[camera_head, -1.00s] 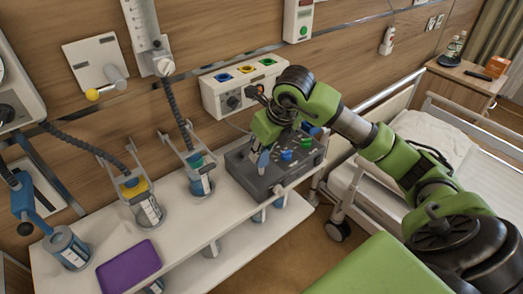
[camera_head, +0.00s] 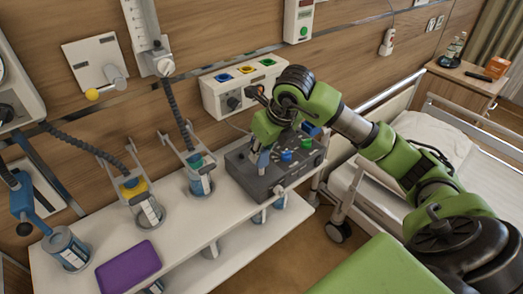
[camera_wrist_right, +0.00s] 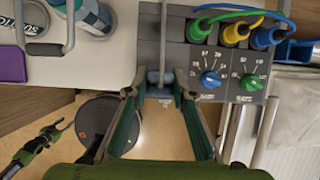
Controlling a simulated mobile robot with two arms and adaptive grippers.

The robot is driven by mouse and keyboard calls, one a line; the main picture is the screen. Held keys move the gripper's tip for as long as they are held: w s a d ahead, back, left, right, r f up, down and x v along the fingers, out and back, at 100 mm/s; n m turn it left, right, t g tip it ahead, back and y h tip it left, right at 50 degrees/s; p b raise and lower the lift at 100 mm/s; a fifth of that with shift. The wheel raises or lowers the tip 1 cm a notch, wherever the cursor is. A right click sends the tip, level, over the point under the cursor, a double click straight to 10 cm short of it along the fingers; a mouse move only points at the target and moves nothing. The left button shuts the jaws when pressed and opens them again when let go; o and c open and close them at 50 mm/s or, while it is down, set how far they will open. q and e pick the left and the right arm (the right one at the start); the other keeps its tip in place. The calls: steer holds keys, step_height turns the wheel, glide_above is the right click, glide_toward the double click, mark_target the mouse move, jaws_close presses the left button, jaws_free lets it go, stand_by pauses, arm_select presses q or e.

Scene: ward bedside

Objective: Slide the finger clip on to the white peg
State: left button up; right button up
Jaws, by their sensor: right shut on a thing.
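My right gripper (camera_head: 263,150) is over the left end of the dark grey control box (camera_head: 262,178), pointing down. It is shut on a slim grey-blue piece (camera_head: 263,160), which looks like the finger clip. My left gripper (camera_wrist_right: 58,130) shows small at the lower left of the wrist view, apparently open and empty.
The box carries blue and green knobs and coloured plugs with cables (camera_wrist_right: 236,30). It stands on a white shelf (camera_head: 215,212) with several canisters and a purple tray (camera_head: 128,267). A white wall unit (camera_head: 240,85) is close behind. A bed (camera_head: 440,135) is at right.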

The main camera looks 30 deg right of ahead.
steer(key=shift+f+b, duration=0.9)
steer(key=shift+f, duration=0.1)
stand_by(0.8)
steer(key=shift+f+b, duration=0.7)
steer(key=shift+b, duration=0.25)
steer(key=shift+f+b, duration=0.15)
steer(key=shift+b, duration=0.15)
stand_by(0.9)
steer(key=o, duration=1.2)
steer(key=shift+c, duration=0.2)
